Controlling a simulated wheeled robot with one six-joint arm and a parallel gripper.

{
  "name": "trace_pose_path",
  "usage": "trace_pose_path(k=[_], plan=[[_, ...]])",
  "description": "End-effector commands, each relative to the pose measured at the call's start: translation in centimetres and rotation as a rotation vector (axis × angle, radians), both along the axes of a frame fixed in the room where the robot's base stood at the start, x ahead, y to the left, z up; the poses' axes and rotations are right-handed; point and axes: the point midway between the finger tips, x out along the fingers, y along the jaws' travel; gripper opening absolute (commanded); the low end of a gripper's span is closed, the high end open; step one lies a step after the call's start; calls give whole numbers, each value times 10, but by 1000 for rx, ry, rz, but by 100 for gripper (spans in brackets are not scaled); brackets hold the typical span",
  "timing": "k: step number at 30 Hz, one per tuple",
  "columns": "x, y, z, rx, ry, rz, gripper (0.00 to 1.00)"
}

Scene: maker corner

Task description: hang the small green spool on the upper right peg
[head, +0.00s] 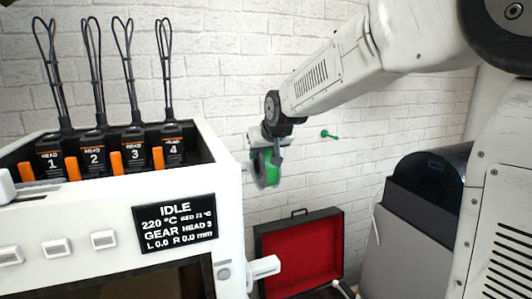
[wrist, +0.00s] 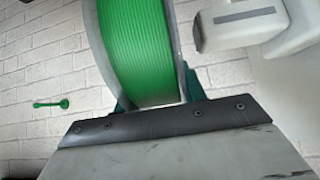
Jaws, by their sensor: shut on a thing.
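The green spool (head: 268,170) hangs in the air from my gripper (head: 268,146), to the right of the printer. In the wrist view the spool (wrist: 138,50) fills the top middle, with green filament wound between pale grey flanges. My gripper is shut on it; the fingertips are mostly hidden. A green peg (head: 330,134) with a round end sticks out of the white brick wall, to the right of the spool and a little higher. The peg also shows at the left of the wrist view (wrist: 50,104), apart from the spool. No other wall peg is clear.
A white printer (head: 110,195) with a display and several numbered heads fills the left. A white holder (head: 264,268) juts from its right side. Below stands an open red-lined case (head: 300,255); a dark grey bin (head: 425,215) is at right. The wall around the peg is clear.

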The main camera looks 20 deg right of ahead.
Motion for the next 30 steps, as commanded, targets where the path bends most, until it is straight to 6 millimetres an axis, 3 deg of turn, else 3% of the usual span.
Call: trace_pose_path(k=[30], plan=[[0, 62, 1, -1, -2, 2, 8]])
